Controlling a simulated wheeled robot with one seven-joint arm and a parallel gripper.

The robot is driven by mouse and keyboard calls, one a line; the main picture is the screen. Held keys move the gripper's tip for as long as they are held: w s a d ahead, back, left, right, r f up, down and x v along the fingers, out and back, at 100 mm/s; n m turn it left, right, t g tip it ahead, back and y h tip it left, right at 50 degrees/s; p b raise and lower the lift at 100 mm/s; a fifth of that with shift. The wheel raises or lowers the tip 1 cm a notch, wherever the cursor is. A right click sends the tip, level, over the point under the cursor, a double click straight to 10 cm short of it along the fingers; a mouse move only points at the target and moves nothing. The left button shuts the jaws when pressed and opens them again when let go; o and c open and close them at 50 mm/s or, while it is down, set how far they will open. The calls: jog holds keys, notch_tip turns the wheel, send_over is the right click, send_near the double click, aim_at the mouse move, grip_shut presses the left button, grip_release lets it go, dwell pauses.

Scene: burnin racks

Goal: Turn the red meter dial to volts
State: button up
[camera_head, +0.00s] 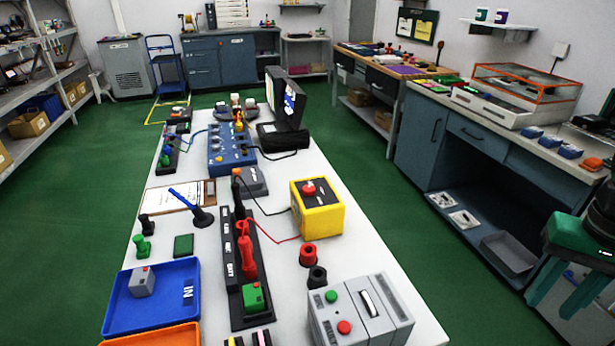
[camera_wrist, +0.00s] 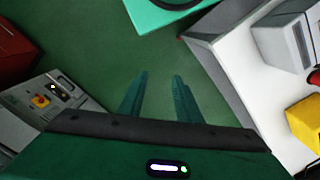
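The meter is a yellow box (camera_head: 318,222) with a black top face, right of the middle of the white bench in the head view. Its red dial (camera_head: 309,189) is a knob on that face; the markings around it are too small to read. A black lead and a red lead run from it to the left. In the wrist view part of a yellow box (camera_wrist: 303,122) shows at the right edge. My gripper (camera_head: 553,305) is at the far right of the head view, away from the meter. In the wrist view its green fingers (camera_wrist: 160,77) are apart, with nothing between them.
A grey box with buttons (camera_head: 347,310) stands at the bench's near end. A red cup (camera_head: 309,255) and a black cup (camera_head: 317,277) stand between it and the meter. A black probe holder (camera_head: 232,285) is left. Green floor (camera_head: 440,265) lies between bench and blue cabinets (camera_head: 450,150).

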jog(key=shift+w+a, duration=0.1)
jog(key=shift+a, duration=0.05)
jog(key=o, duration=0.3)
jog(key=shift+o, duration=0.3)
jog(key=shift+w+a+r+n, duration=0.1)
jog(key=shift+r+n, duration=0.15)
jog(key=shift+r, duration=0.15)
jog(key=shift+w+a+r+n, duration=0.1)
jog(key=shift+r+n, duration=0.15)
jog(key=shift+r, duration=0.1)
jog(key=w+a+r+n, duration=0.2)
jog(key=w+r+n, duration=0.1)
jog(key=w, duration=0.4)
jog(key=w+a+r+n, duration=0.2)
jog(key=w+n, duration=0.1)
jog(key=w, duration=0.3)
notch_tip(320, 180, up, 3)
jog(key=n, duration=1.6)
send_over(309, 187)
notch_tip(309, 187, down, 11)
jog(key=shift+r, duration=0.15)
